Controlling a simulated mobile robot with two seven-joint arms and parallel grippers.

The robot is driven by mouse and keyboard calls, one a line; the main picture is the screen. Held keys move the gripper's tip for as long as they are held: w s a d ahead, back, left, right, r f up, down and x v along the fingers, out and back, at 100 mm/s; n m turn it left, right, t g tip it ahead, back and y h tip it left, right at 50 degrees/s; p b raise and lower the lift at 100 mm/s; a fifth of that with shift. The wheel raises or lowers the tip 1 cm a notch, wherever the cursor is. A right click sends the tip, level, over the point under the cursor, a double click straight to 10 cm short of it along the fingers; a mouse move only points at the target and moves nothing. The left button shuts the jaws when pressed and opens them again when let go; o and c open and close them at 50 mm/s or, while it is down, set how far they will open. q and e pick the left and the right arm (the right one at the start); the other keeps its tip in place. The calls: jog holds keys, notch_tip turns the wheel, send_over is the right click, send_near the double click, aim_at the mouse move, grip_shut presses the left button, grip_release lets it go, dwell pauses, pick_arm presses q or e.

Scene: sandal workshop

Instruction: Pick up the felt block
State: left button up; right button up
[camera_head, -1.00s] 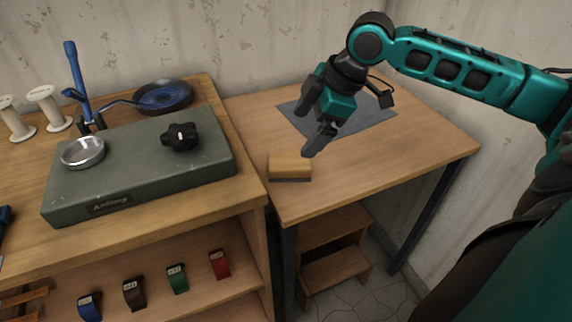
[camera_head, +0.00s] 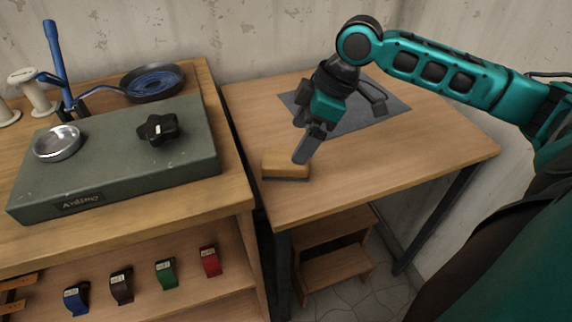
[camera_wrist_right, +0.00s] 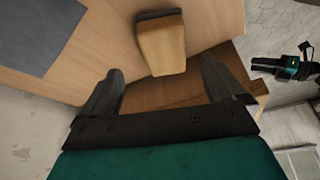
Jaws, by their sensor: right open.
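The felt block (camera_head: 284,163) has a tan wooden top and a dark felt underside. It lies on the small wooden table near its left front part. My right gripper (camera_head: 301,148) is above and just beside the block's right end in the head view, with its fingers pointing down. In the right wrist view the block (camera_wrist_right: 162,46) shows ahead of the open fingers (camera_wrist_right: 161,88), roughly in line with the gap between them. Nothing is between the fingers. Whether a finger touches the block cannot be told. My left gripper is not in the head view.
A dark grey mat (camera_head: 352,112) lies behind the gripper on the table (camera_head: 400,165). To the left, a higher workbench holds a grey-green machine (camera_head: 110,165) with a black knob and a metal dish. A wooden step stool (camera_head: 335,262) stands under the table.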

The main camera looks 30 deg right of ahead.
aim_at(286, 164)
jog(key=shift+x, duration=0.8)
jog(key=x, duration=0.1)
jog(key=b+x, duration=0.1)
jog(key=x, duration=0.2)
jog(key=shift+s+a+f+b, duration=0.2)
jog(key=shift+a+b, duration=0.1)
jog(key=shift+w+a+f, duration=0.1)
jog(key=shift+f, duration=0.2)
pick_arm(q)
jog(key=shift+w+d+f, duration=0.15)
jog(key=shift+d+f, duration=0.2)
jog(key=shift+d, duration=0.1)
pick_arm(e)
jog(key=c, duration=1.2)
jog(key=shift+c, duration=0.2)
jog(key=shift+r, duration=0.15)
